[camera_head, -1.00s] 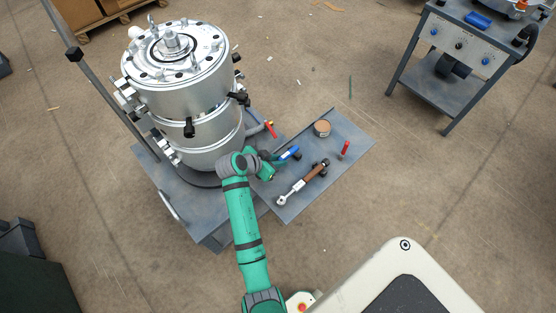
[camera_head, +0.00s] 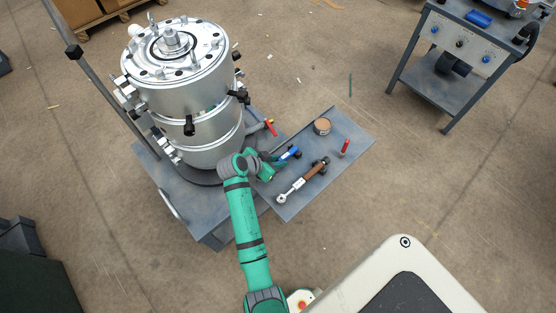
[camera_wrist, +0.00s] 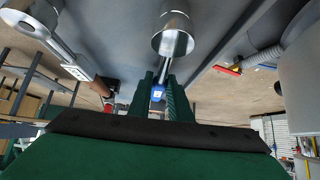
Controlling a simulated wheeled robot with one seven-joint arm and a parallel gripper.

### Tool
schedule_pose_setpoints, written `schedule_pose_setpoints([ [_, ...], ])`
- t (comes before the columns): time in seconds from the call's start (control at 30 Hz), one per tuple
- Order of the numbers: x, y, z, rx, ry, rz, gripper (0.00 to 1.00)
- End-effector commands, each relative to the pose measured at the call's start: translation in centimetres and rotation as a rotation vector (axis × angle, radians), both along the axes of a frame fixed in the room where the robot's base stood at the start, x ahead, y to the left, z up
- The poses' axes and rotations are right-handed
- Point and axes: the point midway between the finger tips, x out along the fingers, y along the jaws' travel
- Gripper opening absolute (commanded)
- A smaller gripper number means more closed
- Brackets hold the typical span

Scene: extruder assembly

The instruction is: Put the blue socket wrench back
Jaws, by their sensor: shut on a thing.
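The blue socket wrench (camera_head: 290,153) is over the left part of the grey side tray (camera_head: 352,163). My gripper (camera_head: 278,159) is shut on it. In the wrist view, my gripper's two green fingers (camera_wrist: 160,99) close around the blue part of the wrench (camera_wrist: 157,94). A shiny metal socket end (camera_wrist: 174,36) shows beyond the fingers. I cannot tell whether the wrench touches the tray.
A second cart (camera_head: 465,50) stands at upper right.

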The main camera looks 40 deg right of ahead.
Motion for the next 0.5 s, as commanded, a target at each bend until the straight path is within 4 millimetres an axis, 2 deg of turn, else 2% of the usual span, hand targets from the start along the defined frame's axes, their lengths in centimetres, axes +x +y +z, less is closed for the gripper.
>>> schedule_pose_setpoints([
  [0.17, 0.0, -0.01, -0.06, 0.0, 0.0, 0.0, 0.0],
  [0.2, 0.0, -0.01, -0.06, 0.0, 0.0, 0.0, 0.22],
  [0.27, -0.01, -0.01, -0.06, 0.0, 0.0, 0.0, 0.37],
  [0.3, -0.01, -0.02, -0.06, 0.0, 0.0, 0.0, 0.4],
  [0.5, -0.04, -0.02, -0.11, 0.001, 0.001, 0.0, 0.4],
])
